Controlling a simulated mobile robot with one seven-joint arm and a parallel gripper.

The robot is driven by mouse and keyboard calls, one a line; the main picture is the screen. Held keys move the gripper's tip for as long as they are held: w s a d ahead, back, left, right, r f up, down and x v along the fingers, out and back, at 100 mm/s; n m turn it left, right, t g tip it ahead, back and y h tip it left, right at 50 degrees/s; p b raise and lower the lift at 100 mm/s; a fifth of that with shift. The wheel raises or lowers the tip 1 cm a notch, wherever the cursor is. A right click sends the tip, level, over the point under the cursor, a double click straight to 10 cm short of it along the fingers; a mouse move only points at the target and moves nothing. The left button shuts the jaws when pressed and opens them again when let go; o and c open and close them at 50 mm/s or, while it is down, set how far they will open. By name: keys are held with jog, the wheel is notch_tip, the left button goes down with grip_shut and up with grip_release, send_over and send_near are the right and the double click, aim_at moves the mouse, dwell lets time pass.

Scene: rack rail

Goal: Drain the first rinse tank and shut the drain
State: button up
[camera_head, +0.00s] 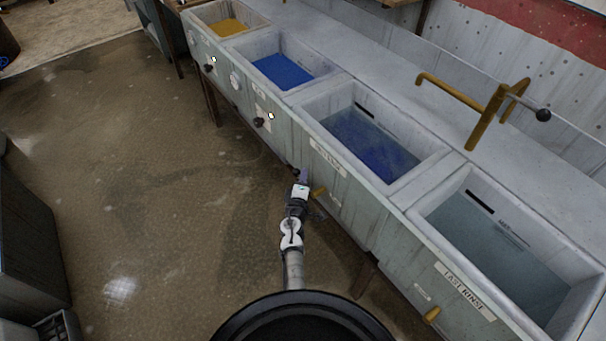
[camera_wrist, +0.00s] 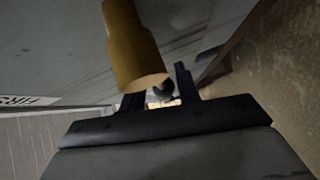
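The first rinse tank (camera_head: 322,105) is the third pale basin along the bench, with murky blue liquid (camera_head: 365,142) in it. Its label (camera_head: 328,158) is on the front panel, and part of it shows in the wrist view (camera_wrist: 30,101). A yellow drain handle (camera_head: 320,191) sticks out below the label. In the wrist view the handle (camera_wrist: 132,45) is large and close, overlapping one finger. My gripper (camera_head: 301,178) is just left of the handle, near the front panel. Its fingers (camera_wrist: 160,88) stand apart. A small dark curved part shows between them; whether they touch anything is unclear.
The last rinse tank (camera_head: 424,212), with grey-blue water and its own yellow handle (camera_head: 432,314), is at right. Blue (camera_head: 283,72) and yellow (camera_head: 228,27) baths stand further left. A brass faucet (camera_head: 486,115) rises behind. The brown floor (camera_head: 130,190) left of the bench is open.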

jog(key=shift+c, duration=0.2)
grip_shut()
